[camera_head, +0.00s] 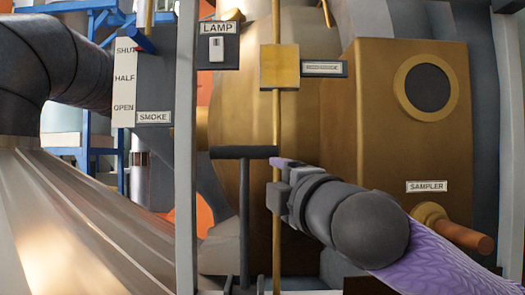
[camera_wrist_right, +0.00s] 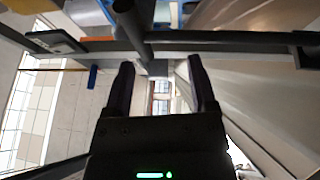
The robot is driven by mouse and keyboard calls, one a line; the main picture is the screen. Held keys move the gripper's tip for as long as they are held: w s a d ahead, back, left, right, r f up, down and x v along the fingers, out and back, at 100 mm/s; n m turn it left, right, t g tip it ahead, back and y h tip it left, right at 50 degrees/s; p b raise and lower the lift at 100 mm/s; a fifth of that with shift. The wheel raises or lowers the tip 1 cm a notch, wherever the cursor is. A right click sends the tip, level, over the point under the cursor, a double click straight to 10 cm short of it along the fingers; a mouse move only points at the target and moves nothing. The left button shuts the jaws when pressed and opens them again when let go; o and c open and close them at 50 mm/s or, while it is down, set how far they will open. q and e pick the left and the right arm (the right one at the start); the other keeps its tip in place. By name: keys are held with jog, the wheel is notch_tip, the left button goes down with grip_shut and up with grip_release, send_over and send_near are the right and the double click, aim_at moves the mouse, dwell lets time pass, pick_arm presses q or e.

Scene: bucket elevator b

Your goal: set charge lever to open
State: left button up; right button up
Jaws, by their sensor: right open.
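A dark grey T-shaped lever (camera_head: 244,153) stands upright in the lower middle of the head view. Its crossbar lies level and its stem runs down; I see no label on it, so I cannot confirm it is the charge lever. My right gripper (camera_head: 279,162) is at the right end of this crossbar, with a purple finger showing. In the right wrist view the gripper (camera_wrist_right: 160,72) is open, its two dark fingers apart. A dark bar (camera_wrist_right: 136,30) lies just beyond the fingertips; I cannot tell whether they touch. My left gripper is out of view.
A SHUT/HALF/OPEN scale (camera_head: 124,82) stands beside the SMOKE label (camera_head: 153,118). A grey post (camera_head: 185,150) is left of the lever, and a thin brass rod (camera_head: 277,120) rises close by my gripper. The SAMPLER box (camera_head: 412,130) is at right.

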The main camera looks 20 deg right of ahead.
aim_at(266, 152)
jog(key=shift+t, duration=0.3)
jog(key=w+r+p, duration=0.1)
jog(key=w, duration=0.1)
jog(key=w+r+p, duration=0.2)
jog(key=w, duration=0.1)
jog(key=w+r+p, duration=0.1)
jog(key=w+p, duration=0.1)
jog(key=w, duration=0.1)
jog(key=shift+w+r, duration=0.1)
jog(key=shift+r, duration=0.3)
jog(key=shift+w+f, duration=0.1)
jog(key=shift+w, duration=0.25)
grip_shut()
jog(key=shift+a, duration=0.1)
